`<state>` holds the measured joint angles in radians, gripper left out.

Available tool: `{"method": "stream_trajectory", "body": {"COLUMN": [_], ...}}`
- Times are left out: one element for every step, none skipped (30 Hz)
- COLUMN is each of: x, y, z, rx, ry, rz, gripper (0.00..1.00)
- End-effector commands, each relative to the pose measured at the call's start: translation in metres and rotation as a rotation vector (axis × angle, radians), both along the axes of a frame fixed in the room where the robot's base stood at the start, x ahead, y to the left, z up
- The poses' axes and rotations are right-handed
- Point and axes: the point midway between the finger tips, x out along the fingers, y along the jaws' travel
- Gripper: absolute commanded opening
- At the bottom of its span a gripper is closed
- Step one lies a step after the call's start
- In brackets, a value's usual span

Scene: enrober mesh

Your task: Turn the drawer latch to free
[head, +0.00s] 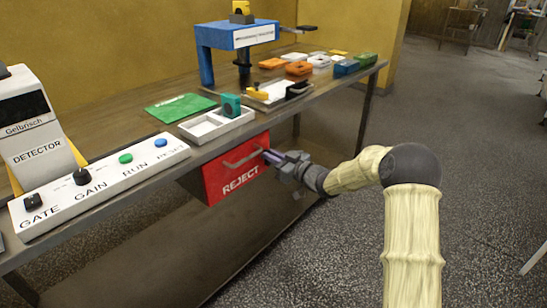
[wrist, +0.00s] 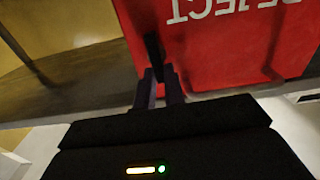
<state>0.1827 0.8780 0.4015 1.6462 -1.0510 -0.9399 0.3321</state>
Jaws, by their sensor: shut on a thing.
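A dark latch lever (wrist: 153,48) stands near the drawer's end in the wrist view. My gripper (head: 272,157) reaches in from the right to the drawer's right end. In the wrist view its two fingers (wrist: 160,77) are shut on the lever's end. In the head view the gripper hides most of the latch.
Above the drawer, the table holds a white tray (head: 217,125), a green sheet (head: 181,108) and a blue press stand (head: 237,35). A detector control panel (head: 100,188) stands to the left. The floor right of the table is open around my arm.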

Motion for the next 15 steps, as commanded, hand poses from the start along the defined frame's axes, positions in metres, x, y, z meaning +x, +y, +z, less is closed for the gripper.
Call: {"method": "stream_trajectory", "body": {"x": [-0.0005,-0.0007,-0.0010,-0.0013,-0.0015,-0.0019,-0.0021,-0.0024,-0.0029,-0.0033,-0.0035,-0.0041,-0.0045,-0.0048,-0.0052], "y": [0.0011,0.0013,0.0016,0.0017,0.0019,0.0022,0.0024,0.0028,0.0032,0.0035,0.0038,0.0043,0.0048,0.0050,0.0052], "z": [-0.0007,-0.0007,-0.0010,-0.0011,-0.0012,-0.0014,-0.0017,-0.0020,-0.0024,-0.0028,-0.0030,-0.0032,-0.0034,-0.0038,-0.0044], "rx": [-0.008,-0.015,-0.025,-0.033,-0.043,-0.057,-0.068,-0.080,-0.097,-0.111,-0.125,-0.146,-0.161,-0.178,-0.200], "ry": [-0.012,-0.020,-0.034,-0.044,-0.057,-0.074,-0.088,-0.104,-0.126,-0.143,-0.162,-0.188,-0.208,-0.229,-0.257], "rz": [0.002,0.002,0.002,0.002,0.002,0.002,0.002,0.002,0.003,0.003,0.003,0.003,0.003,0.003,0.003], "gripper": [0.00,0.00,0.00,0.00,0.00,0.00,0.00,0.00,0.00,0.00,0.00,0.00,0.00,0.00,0.00]}}
